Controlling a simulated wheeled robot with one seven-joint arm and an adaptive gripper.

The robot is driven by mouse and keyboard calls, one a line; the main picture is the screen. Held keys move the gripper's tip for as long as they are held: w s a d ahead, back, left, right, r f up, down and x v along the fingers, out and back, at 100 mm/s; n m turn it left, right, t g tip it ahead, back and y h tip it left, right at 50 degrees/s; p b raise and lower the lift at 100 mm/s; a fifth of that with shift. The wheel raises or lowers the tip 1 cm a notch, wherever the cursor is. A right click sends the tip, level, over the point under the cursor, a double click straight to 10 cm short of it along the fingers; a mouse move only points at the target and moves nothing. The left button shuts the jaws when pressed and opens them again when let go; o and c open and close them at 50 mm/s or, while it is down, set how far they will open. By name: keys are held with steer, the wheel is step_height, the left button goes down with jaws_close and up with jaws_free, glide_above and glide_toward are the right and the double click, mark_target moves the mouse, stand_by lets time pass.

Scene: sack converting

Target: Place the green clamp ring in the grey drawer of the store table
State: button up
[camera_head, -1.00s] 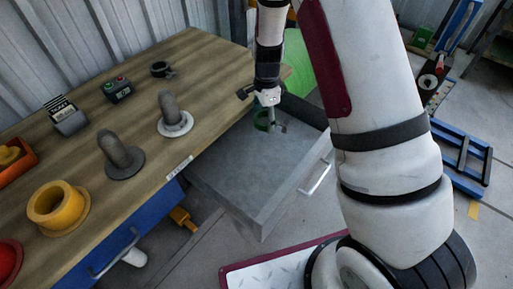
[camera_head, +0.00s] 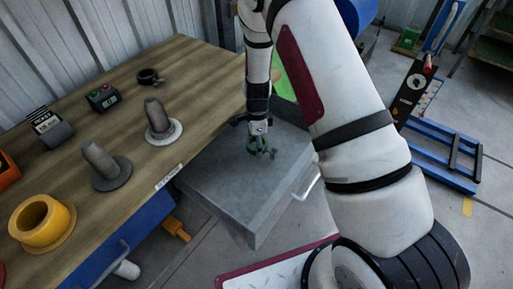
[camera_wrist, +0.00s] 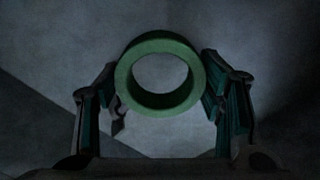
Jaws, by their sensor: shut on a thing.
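The green clamp ring (camera_wrist: 128,88) is between the two fingers of my gripper (camera_wrist: 160,95) in the wrist view, with a finger against each side. In the head view the green ring (camera_head: 252,148) shows at the tip of my gripper (camera_head: 260,144), over the open grey drawer (camera_head: 222,188). The drawer sticks out from the store table (camera_head: 205,75). Its grey floor lies behind the ring in the wrist view. I cannot tell whether the ring touches the floor.
The drawer handle (camera_head: 307,185) faces right. A blue frame (camera_head: 440,160) lies on the floor at right.

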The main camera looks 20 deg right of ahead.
steer(key=shift+f, duration=1.3)
steer(key=shift+f+b, duration=0.4)
steer(key=shift+f, duration=0.15)
steer(key=o, duration=1.6)
steer(key=shift+o, duration=0.2)
step_height(320, 180, up, 13)
steer(key=p, duration=0.1)
steer(key=shift+r+p, duration=0.15)
steer(key=shift+p, duration=0.15)
